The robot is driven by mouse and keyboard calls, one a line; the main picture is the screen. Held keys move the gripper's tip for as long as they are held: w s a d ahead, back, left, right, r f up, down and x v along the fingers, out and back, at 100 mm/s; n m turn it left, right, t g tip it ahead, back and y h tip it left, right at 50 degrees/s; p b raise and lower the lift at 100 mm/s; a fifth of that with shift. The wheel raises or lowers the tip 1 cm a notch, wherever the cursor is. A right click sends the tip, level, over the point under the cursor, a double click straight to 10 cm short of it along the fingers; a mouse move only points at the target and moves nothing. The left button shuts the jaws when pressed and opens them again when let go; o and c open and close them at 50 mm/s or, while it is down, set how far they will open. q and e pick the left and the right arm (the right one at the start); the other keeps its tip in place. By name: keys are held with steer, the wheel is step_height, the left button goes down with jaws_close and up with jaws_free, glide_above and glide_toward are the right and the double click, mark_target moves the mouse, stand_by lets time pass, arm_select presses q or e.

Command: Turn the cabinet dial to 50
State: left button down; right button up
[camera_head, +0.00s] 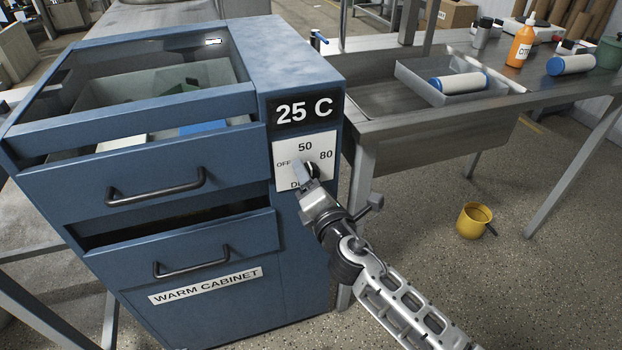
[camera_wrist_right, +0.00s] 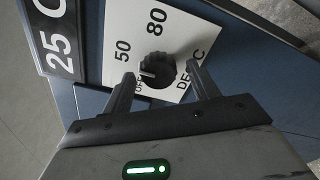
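The blue warm cabinet (camera_head: 300,240) stands at the left with a display reading 25 C (camera_head: 304,110). Below it a white dial plate (camera_head: 282,178) carries OFF, 50, 80 and a partly covered label. In the right wrist view the dial (camera_wrist_right: 159,71) is a round black knob with a white mark towards OFF. My right gripper (camera_wrist_right: 160,80) is open, its fingers on either side of the knob with gaps showing. In the head view this gripper (camera_head: 308,178) is at the plate and hides most of the knob. My left gripper is not in view.
The cabinet's upper drawer (camera_head: 140,170) and lower drawer (camera_head: 185,250) stand partly open. A yellow mug (camera_head: 473,221) is on the floor.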

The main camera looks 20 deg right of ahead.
arm_select(q)
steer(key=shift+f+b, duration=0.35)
steer(key=shift+b, duration=0.8)
arm_select(e)
steer(key=s, duration=1.6)
steer(key=shift+d, duration=0.3)
arm_select(q)
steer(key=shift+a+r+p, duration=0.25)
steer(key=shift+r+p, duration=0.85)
steer(key=shift+p, duration=1.95)
arm_select(e)
steer(key=s+a+f+m+g+y, duration=0.1)
steer(key=s+f+m+g, duration=0.2)
steer(key=m, duration=0.8)
steer(key=s+a+f+m+g+y, duration=0.1)
steer(key=s+f+m+g, duration=0.3)
steer(key=m, duration=0.7)
steer(key=shift+s+f+y, duration=0.4)
steer(key=shift+f, duration=0.15)
